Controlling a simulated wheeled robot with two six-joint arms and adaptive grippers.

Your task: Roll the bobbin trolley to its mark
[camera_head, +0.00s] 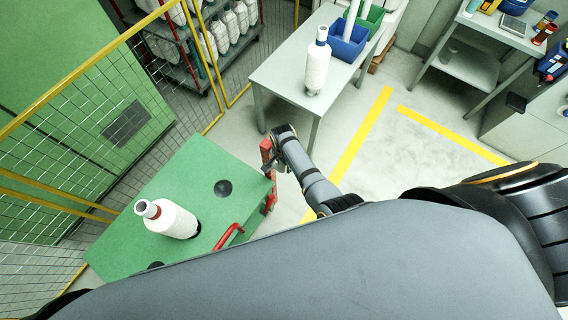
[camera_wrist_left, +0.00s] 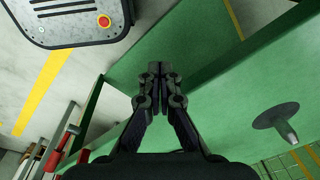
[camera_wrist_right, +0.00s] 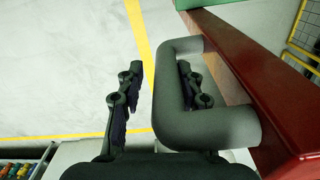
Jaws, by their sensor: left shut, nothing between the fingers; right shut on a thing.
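The trolley (camera_head: 150,256) has a green top with a white bobbin (camera_head: 172,220) standing on it at lower left in the head view. A red handle (camera_head: 228,236) and a red upright part show at its right side. My right gripper (camera_head: 272,162) is at that red part. In the right wrist view my right gripper (camera_wrist_right: 155,90) is shut on a dark grey handle (camera_wrist_right: 205,127) fixed to a red bar (camera_wrist_right: 235,65). In the left wrist view my left gripper (camera_wrist_left: 158,72) is shut and empty near the green trolley top (camera_wrist_left: 220,120). Yellow floor lines (camera_head: 362,135) lie right of the trolley.
A yellow-edged mesh fence (camera_head: 75,120) runs along the left. Benches (camera_head: 465,65) stand at right. The floor between the yellow lines is clear.

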